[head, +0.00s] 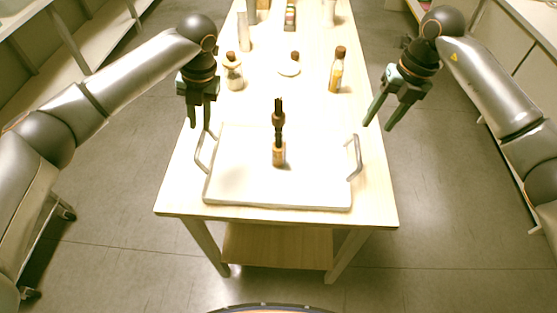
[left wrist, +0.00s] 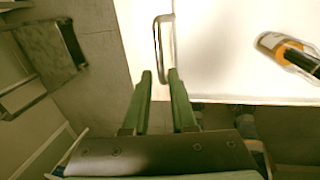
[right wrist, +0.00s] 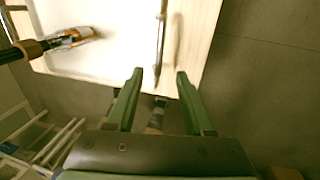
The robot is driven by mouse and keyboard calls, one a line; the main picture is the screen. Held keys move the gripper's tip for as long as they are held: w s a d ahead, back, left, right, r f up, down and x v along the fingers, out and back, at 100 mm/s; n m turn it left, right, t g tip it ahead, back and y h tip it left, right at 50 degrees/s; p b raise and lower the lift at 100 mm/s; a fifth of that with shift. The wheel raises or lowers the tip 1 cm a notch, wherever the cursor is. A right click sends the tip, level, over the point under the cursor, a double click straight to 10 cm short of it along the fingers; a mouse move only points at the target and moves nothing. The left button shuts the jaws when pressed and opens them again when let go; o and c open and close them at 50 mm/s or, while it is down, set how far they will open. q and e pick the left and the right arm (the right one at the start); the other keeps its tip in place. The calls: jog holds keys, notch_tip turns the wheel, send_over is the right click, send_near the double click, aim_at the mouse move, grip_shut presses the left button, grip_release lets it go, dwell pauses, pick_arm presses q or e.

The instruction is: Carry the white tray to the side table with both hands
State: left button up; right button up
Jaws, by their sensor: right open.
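The white tray (head: 240,185) lies on the near end of the long table, with a metal handle on each side. A small amber bottle with a dark top (head: 278,153) stands on it. My left gripper (head: 200,126) is open above the left handle (head: 203,152); in the left wrist view, that handle (left wrist: 157,35) reaches down toward the gap between the fingertips (left wrist: 160,75). My right gripper (head: 377,127) is open above and to the right of the right handle (head: 356,157). In the right wrist view, this handle (right wrist: 160,40) lies ahead of the open fingertips (right wrist: 160,72). Both grippers look empty.
The long table (head: 310,105) carries several bottles behind the tray, including an amber one (head: 337,70), a clear one (head: 233,72) and a small white one (head: 290,65). Shelves (head: 90,50) run along the left. Floor (head: 450,225) is clear on the table's right.

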aim_at(359, 150)
pick_arm(q)
jog(key=f, duration=0.4)
jog(key=a+f, duration=0.1)
jog(key=f, duration=0.3)
jog(key=a+f, duration=0.1)
jog(key=f, duration=0.3)
jog(key=shift+a, duration=0.25)
pick_arm(e)
jog(key=f, duration=0.4)
jog(key=a+f, duration=0.1)
jog(key=f, duration=0.3)
jog(key=a+f, duration=0.1)
jog(key=f, duration=0.3)
jog(key=shift+a, duration=0.2)
pick_arm(q)
jog(key=shift+c, duration=0.2)
pick_arm(e)
jog(key=shift+c, duration=0.2)
pick_arm(q)
jog(key=c, duration=0.3)
pick_arm(e)
jog(key=c, duration=0.3)
pick_arm(q)
grip_shut()
pick_arm(e)
grip_shut()
